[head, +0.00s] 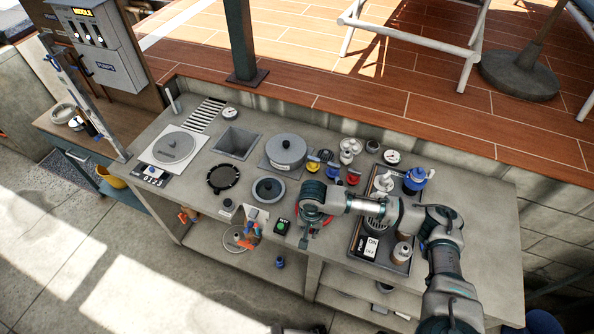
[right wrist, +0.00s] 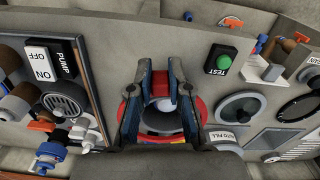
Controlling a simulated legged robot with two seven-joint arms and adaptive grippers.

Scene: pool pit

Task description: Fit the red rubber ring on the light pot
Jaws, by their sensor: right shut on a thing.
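My right gripper (right wrist: 160,78) reaches down over the counter, its fingers closed on a red part between them. The red rubber ring (right wrist: 201,110) shows on both sides of the fingers in the right wrist view. In the head view its red edge (head: 328,215) shows beside my right gripper (head: 306,238). Inside the ring I see a dark round fitting with a pale dome (right wrist: 162,105), which looks like the light pot. The fingers and wrist hide much of both. I cannot tell whether the ring is seated or only above the pot. My left gripper is not in view.
The green TEST button (head: 282,227) is close beside the gripper. The pump tray (head: 357,250) with its ON/OFF switch and several fittings lies to the right. A round grey lid (head: 268,189) and a large pot (head: 286,150) stand behind left. The counter's front edge is near.

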